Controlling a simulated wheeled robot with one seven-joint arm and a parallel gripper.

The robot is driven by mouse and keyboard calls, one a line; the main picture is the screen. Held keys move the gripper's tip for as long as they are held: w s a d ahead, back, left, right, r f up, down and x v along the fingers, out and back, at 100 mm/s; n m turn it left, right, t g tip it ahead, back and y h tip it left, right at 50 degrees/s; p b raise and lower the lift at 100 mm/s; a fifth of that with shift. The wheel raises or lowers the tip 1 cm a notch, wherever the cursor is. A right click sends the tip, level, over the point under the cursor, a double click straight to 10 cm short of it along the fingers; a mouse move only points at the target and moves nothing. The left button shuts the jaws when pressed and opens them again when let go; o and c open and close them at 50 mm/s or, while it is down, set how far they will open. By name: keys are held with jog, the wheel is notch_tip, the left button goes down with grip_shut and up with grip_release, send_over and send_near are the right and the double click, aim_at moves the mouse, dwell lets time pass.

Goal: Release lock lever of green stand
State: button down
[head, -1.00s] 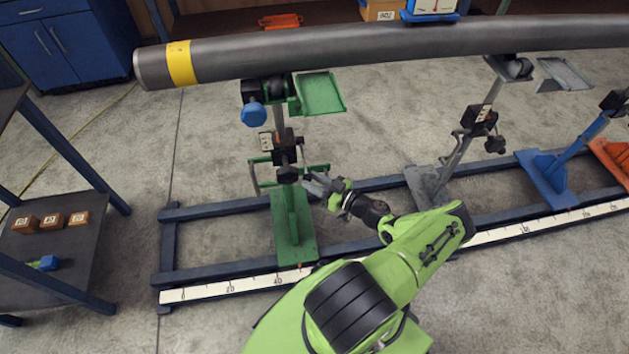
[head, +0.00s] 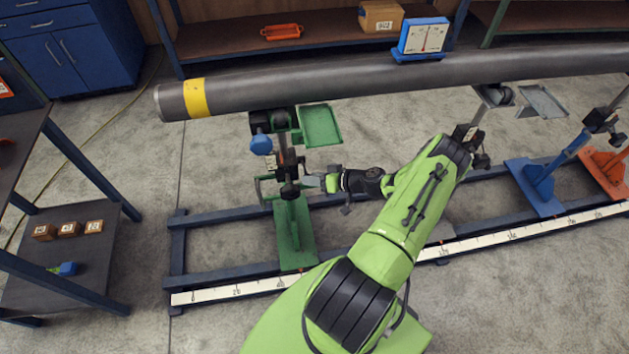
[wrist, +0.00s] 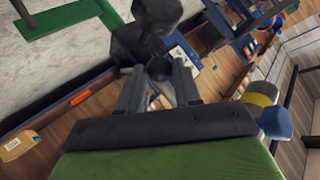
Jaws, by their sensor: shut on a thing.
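The green stand (head: 296,240) stands on the blue rail frame near its left end, under the left part of the pipe. A black lock lever with a dark knob (head: 290,190) sits on its post, below a black clamp block. My gripper (head: 309,182) reaches it from the right at the height of the knob. In the wrist view the two grey fingers of my gripper (wrist: 158,88) close around a dark round knob end (wrist: 158,68). The fingers partly hide the lever, and its exact angle is hard to tell.
The grey pipe (head: 330,82) with a yellow band lies above the stands. A blue knob (head: 261,144) and a green tray (head: 320,125) are at the stand's top. A blue stand (head: 535,185) and an orange stand (head: 605,170) are at right. A dark shelf table (head: 60,270) is at left.

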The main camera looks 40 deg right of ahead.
jog(key=shift+w+d+r, duration=0.15)
jog(key=shift+w+r, duration=0.1)
jog(key=shift+r, duration=0.2)
jog(key=shift+w+d+r, duration=0.15)
jog(key=shift+w+r, duration=0.05)
jog(key=shift+r, duration=0.25)
jog(key=c, duration=0.8)
grip_release()
jog(key=shift+f, duration=0.1)
jog(key=p+v, duration=0.1)
jog(key=v, duration=1.4)
jog(key=shift+s+p, duration=0.35)
